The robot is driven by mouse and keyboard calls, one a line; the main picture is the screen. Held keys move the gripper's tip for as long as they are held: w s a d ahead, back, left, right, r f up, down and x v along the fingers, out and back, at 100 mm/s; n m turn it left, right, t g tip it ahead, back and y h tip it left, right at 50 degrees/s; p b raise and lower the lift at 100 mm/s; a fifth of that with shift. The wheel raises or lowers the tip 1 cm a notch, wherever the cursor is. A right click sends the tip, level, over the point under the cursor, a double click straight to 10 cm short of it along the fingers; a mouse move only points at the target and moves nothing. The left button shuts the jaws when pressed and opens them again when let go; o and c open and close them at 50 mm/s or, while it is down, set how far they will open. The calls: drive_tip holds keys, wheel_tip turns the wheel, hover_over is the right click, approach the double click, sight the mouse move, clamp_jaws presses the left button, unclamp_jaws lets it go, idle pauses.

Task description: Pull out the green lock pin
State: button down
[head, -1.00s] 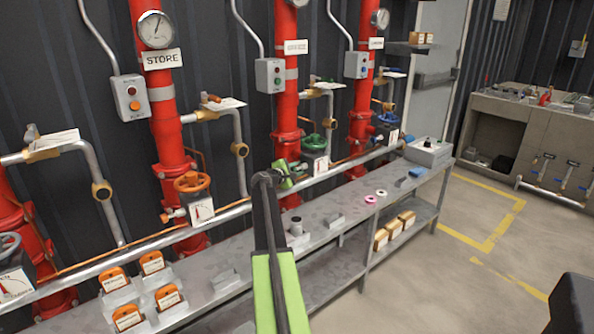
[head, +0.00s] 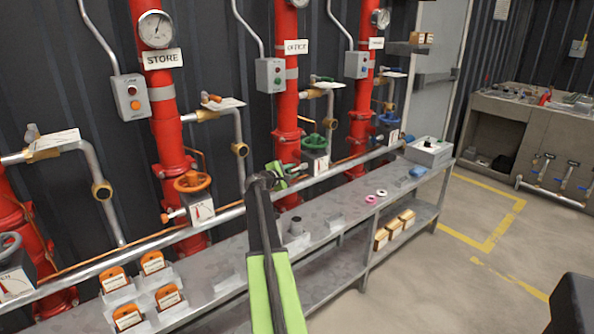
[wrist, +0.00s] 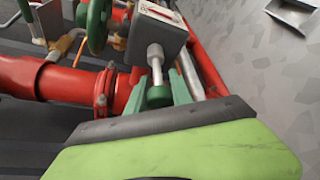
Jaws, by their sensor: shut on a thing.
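The green lock pin (wrist: 158,96) has a green knob on a pale shaft. In the wrist view, its shaft reaches up to the grey box (wrist: 157,38) of the green-wheel valve; whether its far end is still inside is hidden. My gripper (wrist: 160,90) has its green fingers on either side of the knob and is shut on it. In the head view, my gripper (head: 279,172) is just left of the grey box (head: 315,162), below the green handwheel (head: 313,143) on the OFFICE pipe. The pin is hard to make out there.
A grey shelf bench (head: 340,205) runs below, with small rings and a blue block on it. Orange-topped padlocks (head: 152,262) stand at its left. Red pipes (head: 285,100) and a silver rail (head: 240,212) lie close behind. The floor at right is clear.

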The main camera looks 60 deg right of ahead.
drive_tip(key=shift+a, duration=0.3)
drive_tip(key=c, duration=1.1)
unclamp_jaws()
drive_tip(key=p+v, duration=0.3)
drive_tip(key=v, duration=1.4)
drive_tip(key=shift+w+a+r+p, duration=0.1)
drive_tip(key=shift+a+p, duration=0.15)
drive_tip(key=shift+p, duration=0.1)
